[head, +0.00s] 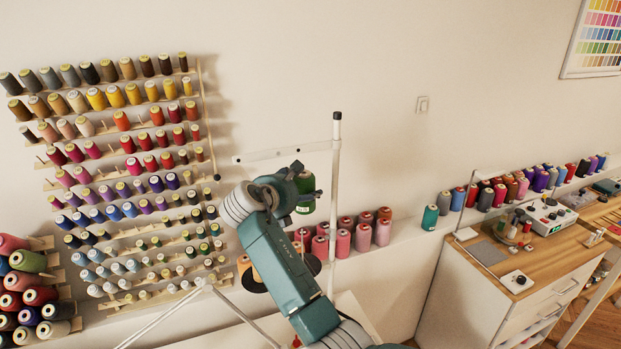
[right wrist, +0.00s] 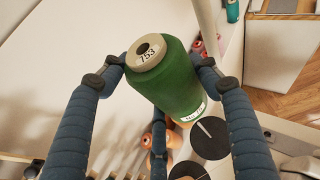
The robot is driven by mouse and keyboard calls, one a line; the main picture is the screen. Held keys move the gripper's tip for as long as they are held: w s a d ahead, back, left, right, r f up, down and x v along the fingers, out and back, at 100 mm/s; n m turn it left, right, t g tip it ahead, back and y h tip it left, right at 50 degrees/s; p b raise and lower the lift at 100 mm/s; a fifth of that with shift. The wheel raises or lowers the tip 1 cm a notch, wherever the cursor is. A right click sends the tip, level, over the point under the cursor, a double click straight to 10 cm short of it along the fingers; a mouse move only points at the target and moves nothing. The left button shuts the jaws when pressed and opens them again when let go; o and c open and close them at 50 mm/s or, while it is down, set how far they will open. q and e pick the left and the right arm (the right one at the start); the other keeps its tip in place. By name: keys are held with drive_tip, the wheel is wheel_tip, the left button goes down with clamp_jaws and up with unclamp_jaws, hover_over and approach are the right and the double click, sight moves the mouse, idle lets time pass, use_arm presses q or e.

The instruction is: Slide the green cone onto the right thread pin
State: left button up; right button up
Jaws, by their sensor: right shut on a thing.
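The green cone (head: 306,205) is held in the air by my right gripper (head: 305,186), beside the white pole of the thread stand (head: 335,200). In the right wrist view the cone (right wrist: 170,85) stands tilted, its grey top marked 753, with the fingers of my right gripper (right wrist: 160,85) closed around its sides. Below it in that view are a black disc (right wrist: 218,146) with a pale thread pin (right wrist: 204,130) and a second dark disc (right wrist: 183,167), partly cut off. In the head view a dark disc (head: 312,265) shows partly behind my arm. My left gripper is out of view.
A rack of many thread cones (head: 130,160) hangs on the left wall. Pink cones (head: 363,237) stand on a ledge behind the stand. A white cabinet (head: 470,290) with a wooden top stands at right. The stand's crossbar (head: 285,152) reaches left from the pole.

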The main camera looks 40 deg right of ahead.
drive_tip(key=shift+w+d, duration=0.15)
drive_tip(key=shift+w, duration=0.05)
drive_tip(key=shift+s+a+r, duration=0.2)
drive_tip(key=shift+a, duration=0.1)
drive_tip(key=shift+f+v, duration=0.2)
drive_tip(key=shift+v, duration=0.85)
drive_tip(key=shift+a+f, duration=0.1)
drive_tip(key=shift+f, duration=0.45)
drive_tip(key=shift+w+d+f+b, duration=0.25)
drive_tip(key=shift+d+f+b, duration=0.15)
drive_tip(key=shift+f, duration=0.3)
drive_tip(key=shift+s+f+b, duration=0.1)
drive_tip(key=shift+f+b, duration=0.25)
drive_tip(key=shift+f, duration=0.15)
drive_tip(key=shift+a+f+b, duration=0.1)
drive_tip(key=shift+f+b, duration=0.05)
drive_tip(key=shift+b, duration=0.3)
drive_tip(key=shift+f+b, duration=0.35)
drive_tip(key=shift+b, duration=0.05)
drive_tip(key=shift+f, duration=0.1)
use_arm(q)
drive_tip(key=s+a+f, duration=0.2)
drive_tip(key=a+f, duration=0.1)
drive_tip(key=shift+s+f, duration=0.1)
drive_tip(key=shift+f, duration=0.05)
use_arm(e)
drive_tip(key=shift+r, duration=0.2)
